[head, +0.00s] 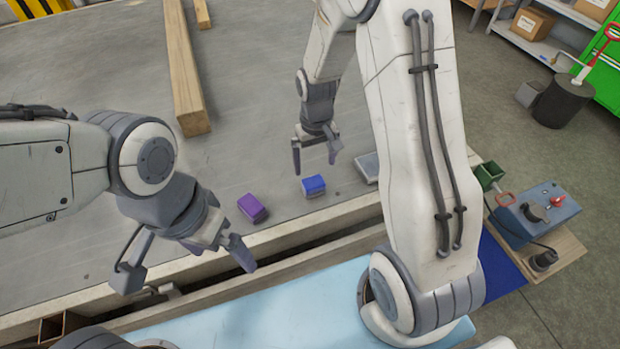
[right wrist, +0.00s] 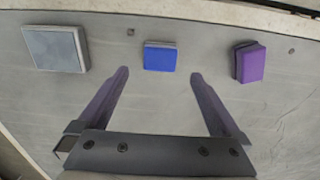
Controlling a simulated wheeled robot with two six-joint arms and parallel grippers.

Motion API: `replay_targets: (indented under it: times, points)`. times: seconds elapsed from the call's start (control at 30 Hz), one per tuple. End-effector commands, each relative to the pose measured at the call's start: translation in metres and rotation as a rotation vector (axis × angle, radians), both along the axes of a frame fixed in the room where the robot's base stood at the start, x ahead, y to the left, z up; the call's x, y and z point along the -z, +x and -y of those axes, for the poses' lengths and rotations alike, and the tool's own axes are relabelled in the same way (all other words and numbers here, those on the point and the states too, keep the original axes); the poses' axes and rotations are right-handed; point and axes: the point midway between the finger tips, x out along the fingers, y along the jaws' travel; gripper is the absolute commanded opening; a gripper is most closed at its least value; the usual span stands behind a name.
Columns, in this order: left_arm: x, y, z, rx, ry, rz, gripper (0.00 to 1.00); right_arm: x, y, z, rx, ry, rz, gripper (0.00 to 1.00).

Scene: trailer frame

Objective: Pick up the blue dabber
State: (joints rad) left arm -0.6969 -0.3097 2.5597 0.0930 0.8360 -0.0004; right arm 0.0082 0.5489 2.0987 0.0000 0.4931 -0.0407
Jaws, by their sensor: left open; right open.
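The blue dabber (head: 313,186) is a small blue block with a grey layer, lying on the grey deck near its front edge. In the right wrist view the blue dabber (right wrist: 160,57) is centred beyond the fingertips. My right gripper (head: 316,158) is open and empty, with its fingers pointing down just behind and above the dabber. In the right wrist view my right gripper (right wrist: 158,75) has its two fingers spread to either side of the dabber's line. My left gripper (head: 190,265) is open and empty, low at the left near the deck's front edge.
A purple block (head: 252,208) lies left of the dabber in the head view. A grey square pad (head: 366,168) lies to its right, partly behind my right arm. A wooden beam (head: 184,80) lies further back. A gap runs along the deck's front rail (head: 290,235).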

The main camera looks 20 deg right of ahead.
Motion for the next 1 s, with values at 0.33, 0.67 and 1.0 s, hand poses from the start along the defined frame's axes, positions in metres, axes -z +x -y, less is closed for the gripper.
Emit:
replay_targets:
  times: [0.33, 0.67, 1.0]
  points:
    - [0.002, 0.000, 0.000, 0.000, 0.000, 0.000, 1.00, 0.043, 0.000, -0.003, -0.005, 0.000, -0.003, 1.00]
    - [0.000, 0.000, 0.000, 0.000, 0.000, 0.000, 1.00, 0.087, 0.004, -0.001, -0.003, 0.000, -0.005, 1.00]
    - [0.000, 0.000, 0.000, 0.000, 0.000, 0.000, 1.00, 0.094, 0.004, 0.000, -0.002, 0.000, -0.001, 1.00]
